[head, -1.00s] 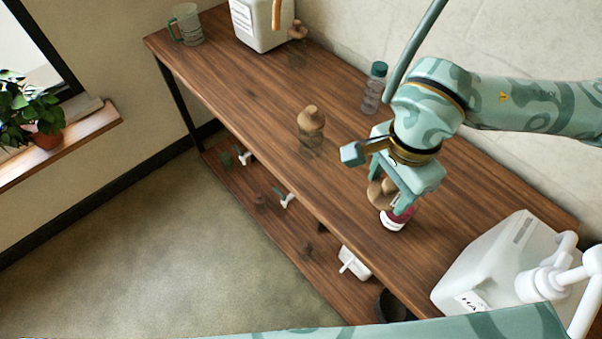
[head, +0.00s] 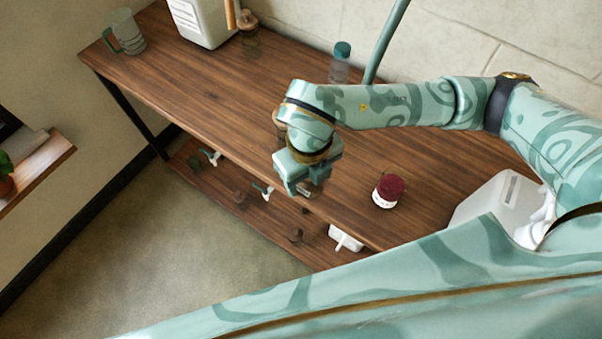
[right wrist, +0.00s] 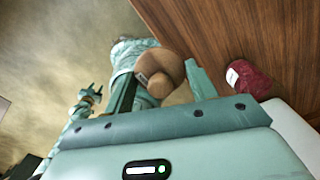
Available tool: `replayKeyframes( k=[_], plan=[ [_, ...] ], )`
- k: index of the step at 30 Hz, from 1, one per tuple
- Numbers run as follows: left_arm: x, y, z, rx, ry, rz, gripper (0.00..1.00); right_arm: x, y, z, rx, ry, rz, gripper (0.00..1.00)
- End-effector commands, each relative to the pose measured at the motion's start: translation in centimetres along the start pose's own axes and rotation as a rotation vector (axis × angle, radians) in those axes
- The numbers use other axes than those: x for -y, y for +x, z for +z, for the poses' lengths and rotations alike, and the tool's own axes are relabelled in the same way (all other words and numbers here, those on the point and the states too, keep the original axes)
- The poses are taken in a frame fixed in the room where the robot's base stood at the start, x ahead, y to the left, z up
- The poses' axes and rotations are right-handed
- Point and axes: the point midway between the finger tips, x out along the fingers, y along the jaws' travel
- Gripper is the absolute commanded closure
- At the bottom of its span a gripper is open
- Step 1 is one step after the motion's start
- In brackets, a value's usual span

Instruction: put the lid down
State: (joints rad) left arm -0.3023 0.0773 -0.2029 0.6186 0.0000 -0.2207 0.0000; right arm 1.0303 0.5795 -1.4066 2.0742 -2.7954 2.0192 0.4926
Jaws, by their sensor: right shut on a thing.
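My right gripper (head: 304,188) hangs over the front edge of the table. In the right wrist view my right gripper (right wrist: 163,85) is shut on a rounded brown lid (right wrist: 158,66). In the head view the lid is mostly hidden by the gripper. What seems to be my left gripper (right wrist: 86,102) shows small at the left of the right wrist view, too small to tell its jaws.
A dark red-topped jar (head: 388,190) stands on the wooden table (head: 210,88), right of my right gripper. A brown-topped jar (head: 279,118) is partly hidden behind my arm. A white canister (head: 495,205) stands at right, a teal-capped bottle (head: 341,62) at the back.

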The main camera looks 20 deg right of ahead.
Motion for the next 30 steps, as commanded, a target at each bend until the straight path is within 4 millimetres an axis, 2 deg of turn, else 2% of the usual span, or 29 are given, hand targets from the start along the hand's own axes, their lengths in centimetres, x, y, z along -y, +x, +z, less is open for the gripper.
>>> replayKeyframes(
  k=[1, 3, 6, 14, 19, 30],
  plan=[
    [-0.1, 0.8, 0.2, 0.005, 0.0, 0.002, 0.64, 0.5, 1.4, 1.2, -0.005, 0.004, 0.001, 0.65],
    [-0.2, 1.4, 0.4, 0.009, 0.0, 0.004, 0.64, 1.0, 3.0, 2.2, -0.006, 0.002, 0.001, 0.65],
    [-0.2, 2.0, 0.6, 0.013, -0.001, 0.005, 0.64, 1.5, 4.5, 3.5, -0.004, 0.0, 0.002, 0.65],
    [-0.2, 2.6, 0.8, 0.017, -0.003, 0.005, 0.64, 2.1, 6.1, 4.9, -0.001, -0.003, 0.002, 0.65],
    [-0.2, 3.9, 1.2, 0.026, -0.003, 0.006, 0.64, 2.3, 9.1, 5.0, -0.007, -0.003, 0.002, 0.65],
    [-0.1, 3.8, 1.0, 0.024, -0.003, 0.004, 0.64, 2.3, 9.5, 5.1, 0.0, -0.004, 0.0, 0.65]
  ],
)
